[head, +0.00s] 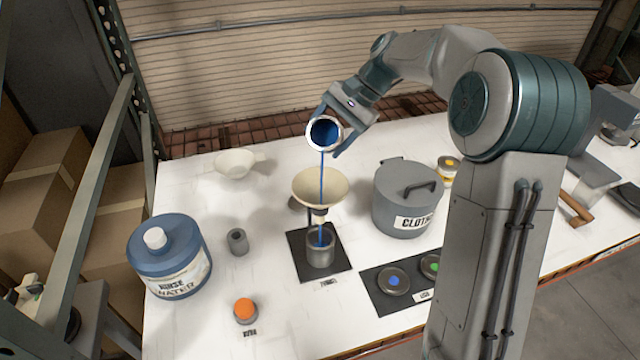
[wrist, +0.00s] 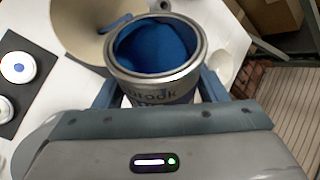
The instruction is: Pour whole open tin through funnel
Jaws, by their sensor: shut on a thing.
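My gripper (head: 340,130) is shut on an open tin (head: 324,133), tilted so its mouth faces the head camera. The tin's inside is blue, and it also shows in the wrist view (wrist: 156,50) between my fingers. A thin blue stream falls from the tin into the cream funnel (head: 321,187). The funnel stands above a grey cup (head: 320,250) on a black mat (head: 297,262). Blue runs from the funnel's spout into the cup. The funnel also shows in the wrist view (wrist: 85,22) with a blue streak on its inner side. The level inside the cup is hidden.
A blue rinse water jug (head: 168,255) stands at the left, with a small grey cup (head: 237,241) and an orange-topped tin (head: 245,310) nearby. A grey lidded pot (head: 405,198) stands right of the funnel. Lids lie on a black mat (head: 375,300) in front. A white bowl (head: 235,163) is behind.

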